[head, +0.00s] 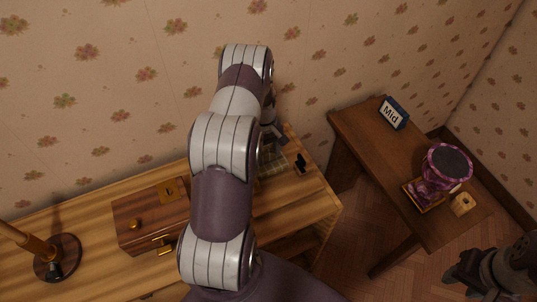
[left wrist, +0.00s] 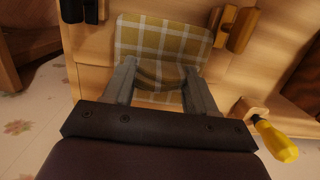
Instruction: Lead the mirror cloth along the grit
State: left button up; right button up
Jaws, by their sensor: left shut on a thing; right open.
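The mirror cloth is likely the yellow-and-grey checked cloth (left wrist: 165,40) lying on the wooden dresser top (left wrist: 98,50) in the left wrist view. My left gripper (left wrist: 162,74) is shut on its near edge, where the cloth bunches between the fingers. In the head view my left arm covers most of this spot; a strip of the cloth (head: 272,163) shows beside the left gripper (head: 270,138). My right gripper (head: 488,268) is open and empty at the lower right, over the floor. I cannot make out any grit or mirror in either view.
On the dresser are a wooden box (head: 130,212), a lamp base (head: 58,258) and a black piece (head: 301,162). The side table (head: 365,145) holds a "Mid" sign (head: 392,113) and a purple container (head: 446,162).

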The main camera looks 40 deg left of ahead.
dwell(0.4)
pick_arm(q)
notch_tip(320, 180, up, 5)
jog(key=p, duration=0.4)
jog(key=shift+r, duration=0.1)
jog(key=shift+w, duration=0.1)
